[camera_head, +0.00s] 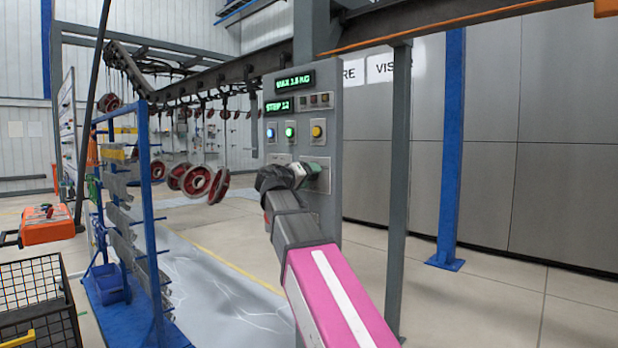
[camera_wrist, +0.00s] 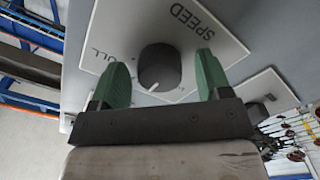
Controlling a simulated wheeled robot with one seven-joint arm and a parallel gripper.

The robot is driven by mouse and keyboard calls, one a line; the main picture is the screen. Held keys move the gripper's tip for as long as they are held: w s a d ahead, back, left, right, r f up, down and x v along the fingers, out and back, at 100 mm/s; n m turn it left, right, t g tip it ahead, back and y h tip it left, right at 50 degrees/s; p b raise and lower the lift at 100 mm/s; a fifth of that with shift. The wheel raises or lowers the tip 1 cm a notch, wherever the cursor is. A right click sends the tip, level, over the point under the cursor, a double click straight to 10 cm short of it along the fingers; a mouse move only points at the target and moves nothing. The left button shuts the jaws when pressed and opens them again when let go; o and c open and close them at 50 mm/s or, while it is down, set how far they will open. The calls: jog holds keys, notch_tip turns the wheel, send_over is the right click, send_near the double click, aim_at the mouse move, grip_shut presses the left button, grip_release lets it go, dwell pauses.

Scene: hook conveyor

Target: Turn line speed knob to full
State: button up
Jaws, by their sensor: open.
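The line speed knob (camera_wrist: 160,67) is black and round, on a white plate (camera_wrist: 200,25) marked SPEED. It has a small white pointer mark at its lower edge in the wrist view. The end of the word FULL shows on the plate left of the knob; its start is hidden or cut off. My gripper (camera_wrist: 161,63) is open, with one green finger on each side of the knob and a visible gap to each. In the head view my gripper (camera_head: 300,175) is at the lower front of the grey control panel (camera_head: 328,120) and hides the knob.
The panel carries lit green displays (camera_head: 294,82), a blue button (camera_head: 271,132), a green button (camera_head: 290,132) and a yellow button (camera_head: 318,131). Red wheels (camera_head: 197,182) hang from the overhead conveyor at left. A blue rack (camera_head: 155,230) stands at left. Right of the panel is a grey post (camera_head: 398,200).

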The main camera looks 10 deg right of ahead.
jog(key=shift+d, duration=0.1)
jog(key=c, duration=0.9)
jog(key=shift+c, duration=0.2)
jog(key=shift+m, duration=0.4)
jog(key=m, duration=0.5)
jog(key=shift+w+m, duration=0.1)
jog(key=shift+m, duration=0.2)
jog(key=m, duration=0.5)
jog(key=shift+m, duration=0.4)
jog(key=o, duration=0.9)
